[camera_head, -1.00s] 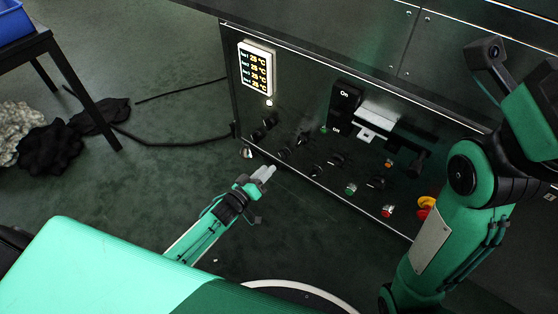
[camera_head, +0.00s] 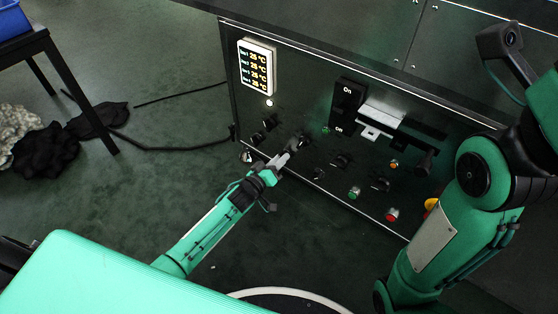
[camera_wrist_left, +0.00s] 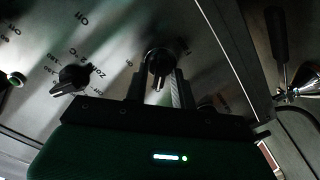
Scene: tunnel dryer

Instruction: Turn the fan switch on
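The control panel (camera_head: 330,195) carries several black rotary knobs; I cannot read which is labelled as the fan switch. My left gripper (camera_head: 281,159) is at the panel's lower left, with its fingertips over or close to one knob. In the left wrist view, the gripper (camera_wrist_left: 157,90) is open, with one finger on each side below a black knob (camera_wrist_left: 158,62). That knob lies between or just beyond the fingertips; contact is unclear. A neighbouring knob (camera_wrist_left: 72,80) has a zone temperature scale. My right arm is at the right; its gripper is out of view.
A lit temperature display (camera_head: 256,66) is at the panel's upper left. A large On/Off switch (camera_head: 346,105), a green button (camera_head: 354,193) and a red button (camera_head: 391,215) are to the right. A dark cable (camera_head: 170,146) lies on the floor at the left.

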